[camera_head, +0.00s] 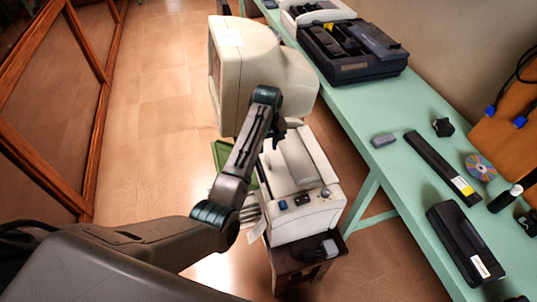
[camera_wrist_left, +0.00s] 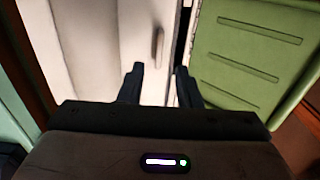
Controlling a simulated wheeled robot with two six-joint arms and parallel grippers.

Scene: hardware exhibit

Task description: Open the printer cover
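The cream printer (camera_head: 308,212) stands on a small dark stool (camera_head: 290,262), with knobs and buttons on its front edge. Its ribbed top cover (camera_head: 300,155) looks closed, and part of it is hidden behind my left arm. My left gripper (camera_head: 278,132) points down over the far left part of the printer. In the left wrist view, its two dark fingers (camera_wrist_left: 160,85) are apart with nothing visible between them. The pale printer surface (camera_wrist_left: 95,50) with a slot-like grip is ahead of them. I cannot tell whether they touch it. My right gripper is not in view.
A green slatted panel (camera_wrist_left: 250,50) is right beside the printer; it also shows in the head view (camera_head: 222,152). A cream monitor (camera_head: 240,70) stands just behind. A long green table (camera_head: 400,190) with hardware runs along the right. Open floor (camera_head: 150,120) lies left.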

